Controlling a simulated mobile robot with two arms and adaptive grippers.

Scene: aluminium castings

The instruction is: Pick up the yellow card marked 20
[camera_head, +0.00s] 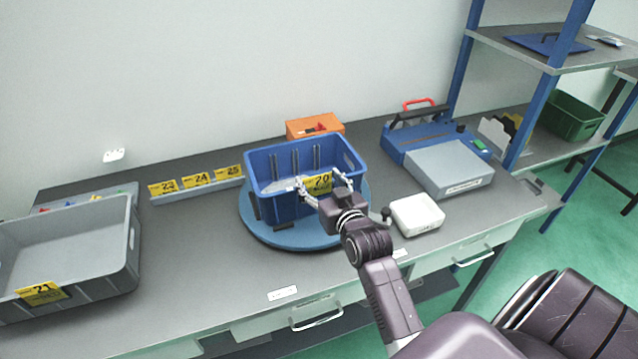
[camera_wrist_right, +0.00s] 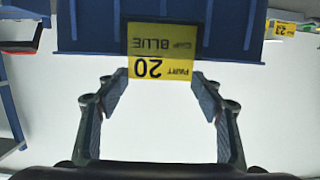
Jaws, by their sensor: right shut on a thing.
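The yellow card marked 20 (camera_head: 319,184) is upright at the front wall of the blue bin (camera_head: 264,167). In the right wrist view the card (camera_wrist_right: 160,52) shows upside down, with the words PART and BLUE, against the blue bin wall (camera_wrist_right: 90,30). My right gripper (camera_head: 322,187) is at the bin's front, its fingers on either side of the card's lower part. I cannot tell whether the card still touches the bin. My left gripper is not in view.
The bin stands on a round blue turntable (camera_head: 285,236). Cards 23, 24 and 25 stand on a rail (camera_head: 197,190) to its left. A grey crate (camera_head: 70,262) bears card 21 (camera_head: 42,292). A white box (camera_head: 417,215) and grey case (camera_head: 448,168) are to the right.

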